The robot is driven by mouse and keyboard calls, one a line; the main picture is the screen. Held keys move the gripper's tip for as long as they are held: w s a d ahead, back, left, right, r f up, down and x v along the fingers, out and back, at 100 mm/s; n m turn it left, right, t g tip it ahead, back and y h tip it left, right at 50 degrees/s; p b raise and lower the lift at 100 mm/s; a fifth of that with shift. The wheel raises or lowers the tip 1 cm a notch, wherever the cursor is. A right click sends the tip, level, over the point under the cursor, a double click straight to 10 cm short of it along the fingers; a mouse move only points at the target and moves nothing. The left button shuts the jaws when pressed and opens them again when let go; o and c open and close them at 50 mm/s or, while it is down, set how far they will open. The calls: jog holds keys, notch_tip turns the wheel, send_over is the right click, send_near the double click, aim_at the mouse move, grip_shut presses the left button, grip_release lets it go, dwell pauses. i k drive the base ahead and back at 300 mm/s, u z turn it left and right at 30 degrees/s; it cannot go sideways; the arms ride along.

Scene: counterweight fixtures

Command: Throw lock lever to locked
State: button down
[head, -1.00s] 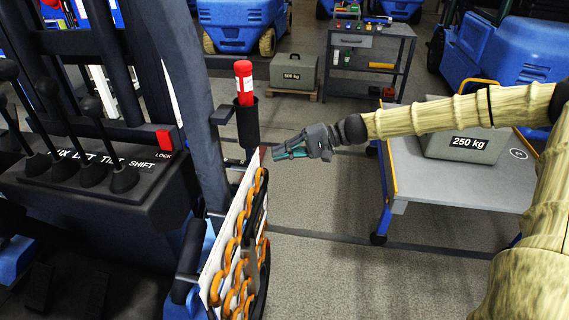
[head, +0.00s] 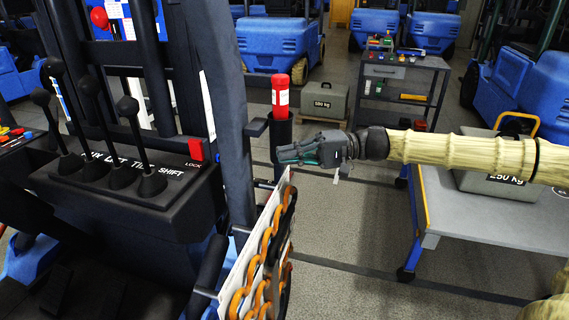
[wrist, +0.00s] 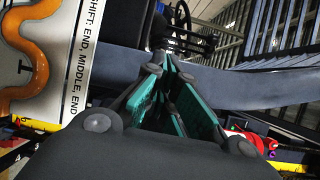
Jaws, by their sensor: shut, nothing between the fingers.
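A red block (head: 195,150) sits beside the printed word LOCK at the right end of the black console (head: 130,215). Whether this block is the lever's handle or tip, I cannot tell. My gripper (head: 281,152) is shut and empty. It points left, to the right of the dark upright post (head: 232,110), with the post between it and the console in the head view. In the wrist view my gripper (wrist: 168,70) shows its teal finger pads, with a dark bar running across beyond them. The red block cannot be made out for certain there.
Several black levers (head: 150,180) stand on the console. A white panel with orange wavy slots (head: 262,250) stands below my gripper. A red cylinder (head: 280,95) in a black holder is just behind it. A cart (head: 425,215) bearing a grey weight is at right.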

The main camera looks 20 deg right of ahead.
aim_at(196, 146)
jog(key=u, duration=0.1)
jog(key=k, duration=1.35)
jog(key=z, duration=0.3)
jog(key=i, duration=0.45)
jog(key=z, duration=0.6)
jog(key=i, duration=0.8)
jog(key=u, duration=0.65)
jog(key=i, duration=0.7)
jog(key=u, duration=0.65)
